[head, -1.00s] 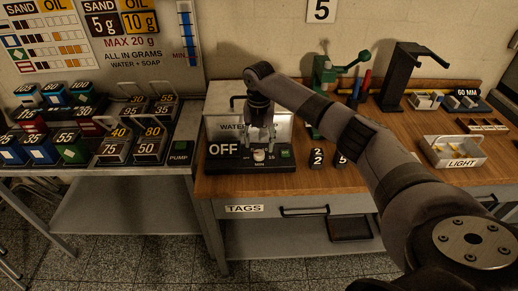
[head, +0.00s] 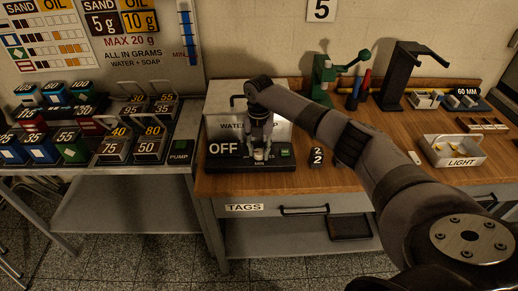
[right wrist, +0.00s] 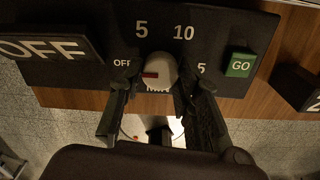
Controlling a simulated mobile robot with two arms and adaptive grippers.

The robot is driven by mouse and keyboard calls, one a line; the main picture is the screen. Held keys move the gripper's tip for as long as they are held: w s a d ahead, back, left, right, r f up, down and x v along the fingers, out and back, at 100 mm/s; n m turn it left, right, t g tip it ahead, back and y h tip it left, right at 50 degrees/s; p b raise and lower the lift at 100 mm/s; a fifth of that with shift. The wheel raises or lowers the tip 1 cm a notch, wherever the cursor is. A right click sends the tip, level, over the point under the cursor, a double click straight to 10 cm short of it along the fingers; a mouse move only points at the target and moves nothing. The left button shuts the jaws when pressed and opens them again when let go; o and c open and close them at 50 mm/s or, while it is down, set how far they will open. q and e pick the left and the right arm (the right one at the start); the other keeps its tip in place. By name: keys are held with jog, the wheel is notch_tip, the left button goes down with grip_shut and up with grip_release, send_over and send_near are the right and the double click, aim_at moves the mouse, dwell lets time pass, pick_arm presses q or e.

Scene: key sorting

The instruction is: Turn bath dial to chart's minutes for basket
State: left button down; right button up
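The bath (head: 222,124), a pale tank marked WATER, stands at the left end of the wooden bench, with a handle rising from it. Its black panel has a sign (head: 224,149) reading OFF. The pale round dial (right wrist: 160,72) has a red mark pointing left, toward the OFF label. My right gripper (head: 260,152) is low over the panel; in the right wrist view its open fingers (right wrist: 157,90) stand either side of the dial, with gaps visible. The minutes chart (head: 48,42) hangs on the wall at upper left. My left gripper is not in view.
A green GO button (right wrist: 241,65) sits right of the dial. A black number block (head: 317,156), a green press (head: 323,75) and a LIGHT tray (head: 455,158) are on the bench.

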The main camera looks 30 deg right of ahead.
jog(key=c, duration=0.5)
jog(key=shift+c, duration=0.2)
jog(key=shift+r, duration=0.1)
